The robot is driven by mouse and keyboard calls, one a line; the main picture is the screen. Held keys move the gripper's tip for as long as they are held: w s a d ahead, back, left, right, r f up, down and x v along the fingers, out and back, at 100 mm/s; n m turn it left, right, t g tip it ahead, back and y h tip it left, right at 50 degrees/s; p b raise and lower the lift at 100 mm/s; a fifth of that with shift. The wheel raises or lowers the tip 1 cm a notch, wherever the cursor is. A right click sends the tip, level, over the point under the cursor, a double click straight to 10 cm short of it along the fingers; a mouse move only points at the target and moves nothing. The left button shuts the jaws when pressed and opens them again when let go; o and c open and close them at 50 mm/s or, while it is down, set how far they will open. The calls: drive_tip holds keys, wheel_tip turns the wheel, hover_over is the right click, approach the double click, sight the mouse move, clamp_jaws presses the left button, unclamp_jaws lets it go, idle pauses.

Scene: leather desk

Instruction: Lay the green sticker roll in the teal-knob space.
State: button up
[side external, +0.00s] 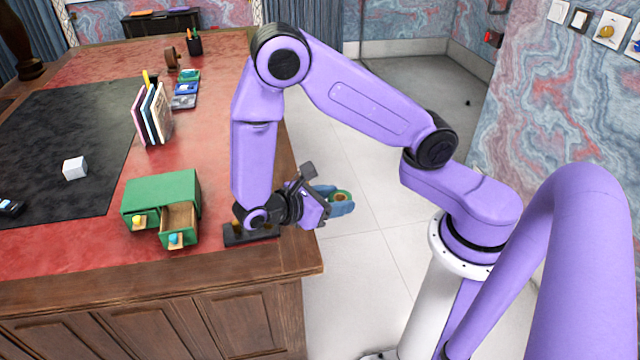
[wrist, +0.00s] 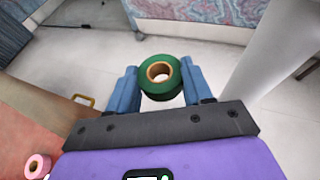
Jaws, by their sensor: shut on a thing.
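My gripper (side external: 336,201) has blue fingers and is shut on the green sticker roll (wrist: 160,77). The roll also shows between the fingers in the side view (side external: 342,196). It is held in the air past the desk's right edge, over the floor. The green drawer box (side external: 160,187) stands on the desk, left of my gripper. Its teal-knob drawer (side external: 180,219) is pulled out, and the inside that shows looks empty. The teal knob (side external: 175,238) is on its front. The yellow-knob drawer (side external: 139,221) is beside it on the left and looks closed.
A dark tray (side external: 262,236) lies on the desk near its right edge, partly behind my arm. A pink roll (wrist: 37,167) shows at lower left in the wrist view. Books (side external: 152,115) stand behind the drawer box. A white cube (side external: 75,167) sits on the black mat (side external: 50,130).

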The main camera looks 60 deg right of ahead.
drive_tip(key=w+a+f+m+g+y, duration=0.1)
drive_tip(key=w+a+m+g+y, duration=0.25)
drive_tip(key=a+m+y, duration=0.55)
drive_tip(key=w+a+f+m+g+y, duration=0.2)
drive_tip(key=w+a+m+g+y, duration=0.15)
drive_tip(key=a+m+y, duration=0.65)
drive_tip(key=w+d+r+m+t+y, duration=0.1)
drive_tip(key=w+r+m+t+y, duration=0.15)
drive_tip(key=w+m+t, duration=0.45)
drive_tip(key=w+d+r+m+t+y, duration=0.1)
drive_tip(key=w+r+m+t+y, duration=0.2)
drive_tip(key=w, duration=0.8)
drive_tip(key=w+d+r+m+t+y, duration=0.1)
drive_tip(key=w+d+r+m+t, duration=0.1)
drive_tip(key=w+m+t, duration=0.55)
drive_tip(key=shift+n+g, duration=0.45)
drive_tip(key=shift+g, duration=0.2)
drive_tip(key=shift+w+f, duration=0.3)
drive_tip(key=shift+f, duration=1.6)
drive_tip(key=shift+w+f, duration=0.3)
drive_tip(key=shift+f, duration=1.6)
drive_tip(key=shift+w+f, duration=0.3)
drive_tip(key=shift+f, duration=1.6)
